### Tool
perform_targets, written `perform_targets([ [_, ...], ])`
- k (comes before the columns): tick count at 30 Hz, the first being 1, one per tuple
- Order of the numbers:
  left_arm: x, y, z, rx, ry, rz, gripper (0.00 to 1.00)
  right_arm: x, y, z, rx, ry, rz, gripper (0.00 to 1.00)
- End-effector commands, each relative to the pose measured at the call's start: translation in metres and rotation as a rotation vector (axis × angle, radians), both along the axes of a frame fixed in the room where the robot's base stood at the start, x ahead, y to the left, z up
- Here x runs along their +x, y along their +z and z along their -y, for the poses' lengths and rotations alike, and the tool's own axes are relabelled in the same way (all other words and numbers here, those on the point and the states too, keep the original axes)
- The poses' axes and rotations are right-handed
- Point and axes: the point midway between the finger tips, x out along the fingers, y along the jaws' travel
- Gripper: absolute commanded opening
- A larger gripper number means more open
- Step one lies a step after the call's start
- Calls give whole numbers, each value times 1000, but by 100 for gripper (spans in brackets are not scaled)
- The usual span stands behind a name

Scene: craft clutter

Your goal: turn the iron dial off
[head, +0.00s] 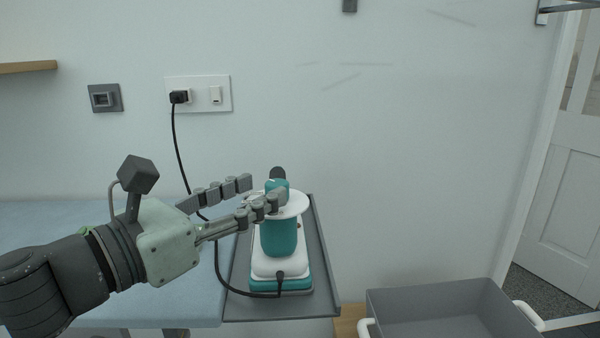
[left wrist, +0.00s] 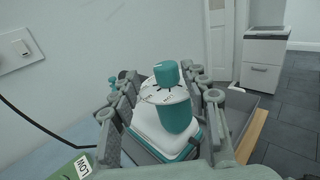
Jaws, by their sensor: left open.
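The iron (head: 280,237), teal and white, rests on a grey tray (head: 324,285) at the end of the ironing board. Its dial is a teal knob (head: 278,184) over a white disc (head: 294,206). In the left wrist view the dial knob (left wrist: 166,73) shows from above, with dark marks on the disc (left wrist: 163,95) around it; the lettering is too small to read surely. My left gripper (head: 262,191) is open at the dial, with one finger on each side of the knob in the wrist view (left wrist: 164,76). I cannot tell whether a finger touches it. My right gripper is not in view.
A black cord (head: 177,145) runs from the wall outlet (head: 222,94) down to the iron. A grey bin (head: 440,305) with white handles stands at the lower right. The wall is close behind the iron. A white cabinet (left wrist: 262,60) stands farther off.

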Motion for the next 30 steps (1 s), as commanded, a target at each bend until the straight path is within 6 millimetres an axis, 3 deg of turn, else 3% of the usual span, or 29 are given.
perform_targets([
  [4,-6,-6,7,4,-12,-9,46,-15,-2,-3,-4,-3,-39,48],
  [12,15,-6,28,4,-12,-9,46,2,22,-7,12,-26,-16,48],
  [21,44,-6,56,3,-10,-12,46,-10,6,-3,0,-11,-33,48],
  [30,49,-7,60,4,-9,-11,46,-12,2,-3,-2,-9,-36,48],
])
